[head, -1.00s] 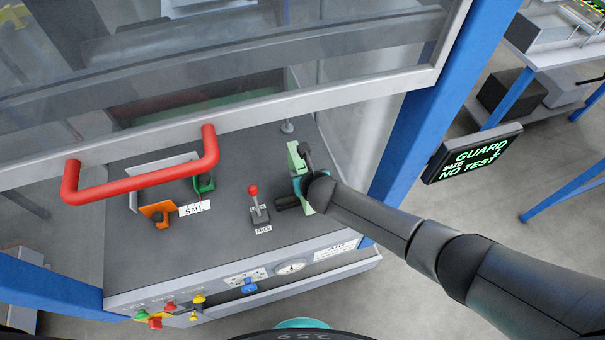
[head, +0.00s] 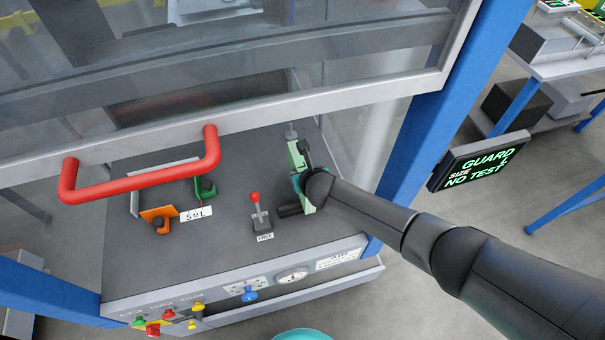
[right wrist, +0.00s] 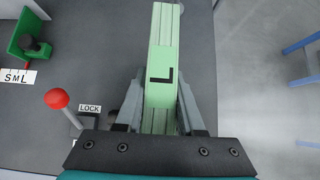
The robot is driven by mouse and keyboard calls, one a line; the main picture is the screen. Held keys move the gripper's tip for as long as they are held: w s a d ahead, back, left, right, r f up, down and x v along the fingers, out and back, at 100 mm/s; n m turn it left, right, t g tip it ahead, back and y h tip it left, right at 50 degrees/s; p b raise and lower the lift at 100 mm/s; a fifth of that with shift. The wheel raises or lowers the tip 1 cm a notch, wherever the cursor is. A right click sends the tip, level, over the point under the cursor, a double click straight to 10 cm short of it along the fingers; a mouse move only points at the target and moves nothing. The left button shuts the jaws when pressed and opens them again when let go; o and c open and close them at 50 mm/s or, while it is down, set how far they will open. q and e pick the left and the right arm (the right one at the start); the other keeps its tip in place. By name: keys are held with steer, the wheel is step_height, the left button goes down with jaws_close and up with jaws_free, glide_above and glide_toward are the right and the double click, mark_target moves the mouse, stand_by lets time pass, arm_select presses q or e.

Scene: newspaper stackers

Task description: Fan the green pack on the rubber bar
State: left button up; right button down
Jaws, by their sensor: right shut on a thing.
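The green pack (head: 294,157) is long and pale green, with a dark L mark on it in the right wrist view (right wrist: 160,45). It stands at the right side of the grey bench top. My right gripper (right wrist: 160,98) is shut on it, with a finger on each side. In the head view the gripper (head: 309,180) partly covers the pack. A short dark cylinder, perhaps the rubber bar (head: 289,210), lies beside the pack's near end. I cannot tell whether they touch. My left gripper is not in view.
A red-knobbed lever (head: 257,207) stands left of the pack. Farther left are a green bracket (head: 205,188) and an orange bracket (head: 157,217). A red handle (head: 140,182) on the framed clear guard (head: 330,112) hangs over the bench. A blue post (head: 425,130) rises right.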

steer(key=shift+w, duration=0.1)
steer(key=shift+w+a+r+b, duration=0.1)
steer(key=shift+w+a+b, duration=0.2)
steer(key=shift+w, duration=0.4)
steer(key=shift+s+d, duration=0.1)
steer(key=shift+s, duration=0.05)
steer(key=shift+s+d+p, duration=0.2)
steer(key=shift+s+p, duration=0.25)
steer(key=shift+p, duration=0.1)
steer(key=shift+s, duration=0.15)
steer(key=shift+s+d+f+p, duration=0.15)
steer(key=shift+s+p, duration=0.2)
steer(key=shift+s, duration=0.05)
steer(key=shift+s+d+f+p, duration=0.1)
steer(key=shift+s+d+p, duration=0.05)
steer(key=shift+s+p, duration=0.2)
steer(key=shift+s, duration=0.15)
steer(key=shift+s+d+p, duration=0.3)
steer(key=shift+s+p, duration=0.2)
steer(key=shift+s, duration=0.15)
